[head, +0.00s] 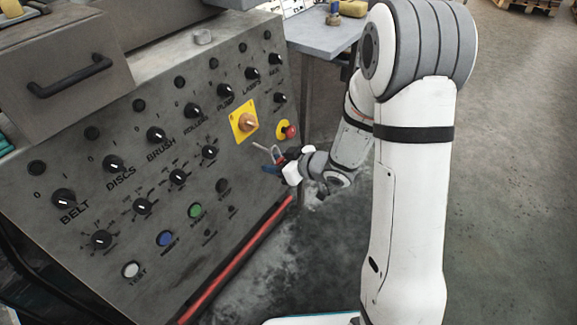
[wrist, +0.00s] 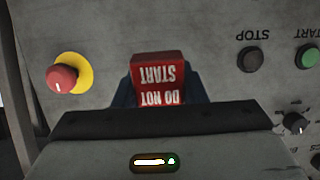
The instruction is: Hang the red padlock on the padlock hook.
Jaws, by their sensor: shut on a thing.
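The red padlock (head: 279,157) is held in front of the sloped control panel, its pale shackle reaching up and left toward the yellow switch plate. In the wrist view the padlock's red body (wrist: 158,72) shows the words "DO NOT START" upside down. My gripper (head: 275,164) is shut on the padlock, a dark blue finger on each side of it in the wrist view. The shackle is hidden in the wrist view. I cannot make out the padlock hook in either view. Whether the shackle touches the panel is unclear.
The grey control panel (head: 75,225) carries several black knobs and buttons. A yellow plate with a rotary switch (head: 245,122) sits just above the padlock. A red emergency stop (head: 291,131) is up and right of it. A red rail (head: 240,258) runs along the panel's lower edge.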

